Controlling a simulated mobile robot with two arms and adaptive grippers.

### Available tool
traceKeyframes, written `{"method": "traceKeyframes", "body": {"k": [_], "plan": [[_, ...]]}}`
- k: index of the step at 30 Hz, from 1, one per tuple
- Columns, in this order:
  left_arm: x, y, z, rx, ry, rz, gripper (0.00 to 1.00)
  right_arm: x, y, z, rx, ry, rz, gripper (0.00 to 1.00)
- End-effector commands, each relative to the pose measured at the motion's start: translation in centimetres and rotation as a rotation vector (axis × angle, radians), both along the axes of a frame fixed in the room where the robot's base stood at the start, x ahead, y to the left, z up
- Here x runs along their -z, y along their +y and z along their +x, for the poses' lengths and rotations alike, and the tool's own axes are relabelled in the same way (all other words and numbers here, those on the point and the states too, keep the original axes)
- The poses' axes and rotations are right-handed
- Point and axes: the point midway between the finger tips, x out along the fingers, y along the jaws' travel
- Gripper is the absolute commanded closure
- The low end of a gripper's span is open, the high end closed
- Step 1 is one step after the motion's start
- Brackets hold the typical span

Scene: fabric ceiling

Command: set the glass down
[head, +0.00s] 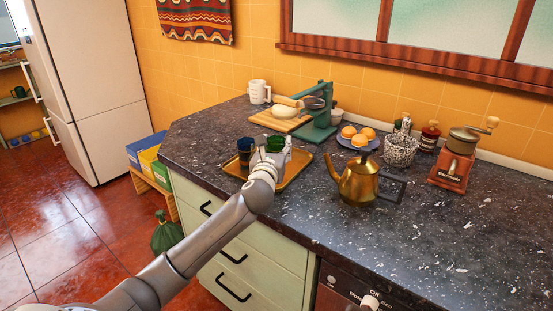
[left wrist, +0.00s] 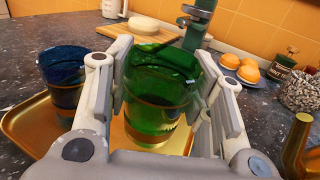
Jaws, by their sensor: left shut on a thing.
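My left gripper (head: 270,158) is shut on a green glass (head: 275,144), with a finger on each side of it. In the left wrist view the green glass (left wrist: 158,95) is upright between the fingers (left wrist: 162,65) and looks empty. It is over the gold tray (head: 296,170); I cannot tell whether its base touches the tray. A dark blue glass (head: 245,147) stands on the tray to the left of the green one, apart from it. It also shows in the left wrist view (left wrist: 64,72). My right gripper is in neither view.
A brass kettle (head: 358,182) stands to the right of the tray. Behind the tray are a green press (head: 318,118) and a wooden board (head: 276,121). A plate of oranges (head: 358,138) and a coffee grinder (head: 454,165) are further right. The counter's right front is clear.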

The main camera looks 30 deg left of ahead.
Motion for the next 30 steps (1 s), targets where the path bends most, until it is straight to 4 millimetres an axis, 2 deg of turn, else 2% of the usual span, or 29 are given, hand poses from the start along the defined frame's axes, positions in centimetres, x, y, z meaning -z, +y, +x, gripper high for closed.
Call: {"method": "traceKeyframes", "body": {"k": [8,20,21,25,30], "plan": [[3.5,0.1,0.4,-0.001,0.002,-0.002,0.77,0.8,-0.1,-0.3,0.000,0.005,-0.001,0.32],[4.0,0.1,0.4,0.000,0.000,0.001,0.77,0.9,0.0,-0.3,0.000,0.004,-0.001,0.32],[3.9,0.1,0.4,0.000,0.001,0.001,0.47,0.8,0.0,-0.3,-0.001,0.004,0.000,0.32],[3.9,0.1,0.4,-0.001,0.001,0.001,0.31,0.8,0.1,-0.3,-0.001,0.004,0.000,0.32],[3.9,0.1,0.4,-0.001,0.002,0.000,0.31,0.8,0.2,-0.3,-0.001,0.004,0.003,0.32]]}}
